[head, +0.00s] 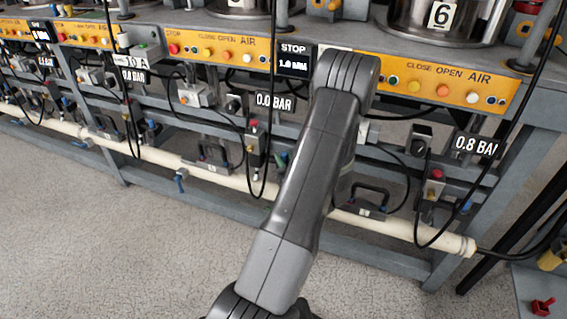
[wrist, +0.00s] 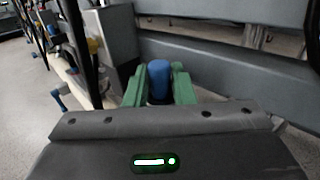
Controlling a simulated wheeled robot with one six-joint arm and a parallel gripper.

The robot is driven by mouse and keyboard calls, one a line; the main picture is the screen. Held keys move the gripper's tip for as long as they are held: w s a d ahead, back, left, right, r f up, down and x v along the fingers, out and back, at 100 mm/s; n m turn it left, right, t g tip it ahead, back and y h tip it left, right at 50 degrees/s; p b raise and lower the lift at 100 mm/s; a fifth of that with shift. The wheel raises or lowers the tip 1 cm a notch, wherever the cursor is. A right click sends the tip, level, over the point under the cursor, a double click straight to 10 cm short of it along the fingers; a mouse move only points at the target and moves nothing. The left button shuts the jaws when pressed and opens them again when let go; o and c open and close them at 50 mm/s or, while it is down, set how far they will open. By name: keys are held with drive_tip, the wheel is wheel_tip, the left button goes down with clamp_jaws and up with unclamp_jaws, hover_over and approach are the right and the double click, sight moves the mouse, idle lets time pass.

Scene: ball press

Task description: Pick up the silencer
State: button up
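In the wrist view a rounded blue piece, which looks like the silencer (wrist: 159,78), sits between the two green fingers of my gripper (wrist: 160,84). The fingers flank it closely on both sides with no clear gap, so my gripper looks shut on it. Its lower end is hidden in shadow behind the grey gripper body. In the head view my arm reaches to the press bench and hides most of my gripper. A small green and blue patch just left of the arm may be a fingertip, but it is too small to be sure.
The press bench (head: 230,30) has yellow button panels, pressure displays and hanging black hoses. A cream pipe (head: 225,172) runs low along its frame. Grey beams (wrist: 225,70) are close to the right of my gripper in the wrist view. The floor (head: 120,250) in front is clear.

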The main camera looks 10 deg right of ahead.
drive_tip(key=shift+w+a, duration=0.1)
drive_tip(key=shift+w, duration=0.3)
drive_tip(key=shift+c, duration=0.4)
clamp_jaws()
drive_tip(key=shift+r, duration=0.1)
